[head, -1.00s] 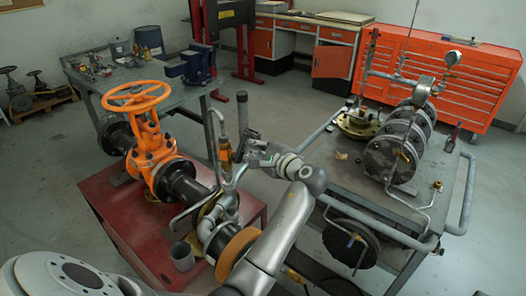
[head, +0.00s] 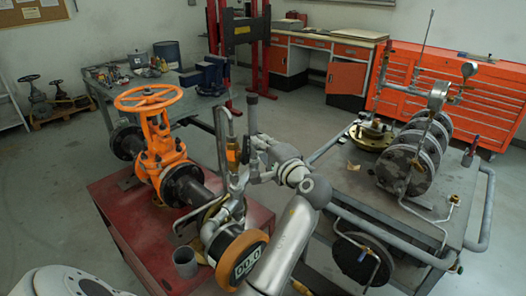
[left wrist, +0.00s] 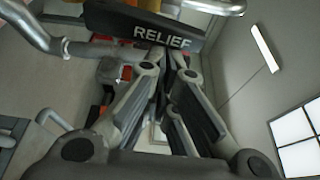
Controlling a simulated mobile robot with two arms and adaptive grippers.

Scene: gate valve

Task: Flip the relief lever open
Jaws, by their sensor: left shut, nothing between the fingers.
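The dark relief lever (left wrist: 150,28), marked RELIEF, crosses the top of the left wrist view. In the head view a dark upright handle (head: 252,116) stands above the pipework beside the orange gate valve (head: 160,160); I take it to be the same lever. My left gripper (head: 256,150) is close to the foot of this handle. In the left wrist view my left gripper (left wrist: 172,62) is shut and empty, its fingertips just below the lettering. I cannot tell whether they touch the lever. My right gripper is not in view.
A bent grey pipe (head: 222,130) rises left of the handle. The red stand (head: 125,220) carries the valve. A grey cart (head: 345,185) with flanged equipment stands on the right. A workbench (head: 185,82) is behind; open floor (head: 285,115) lies between.

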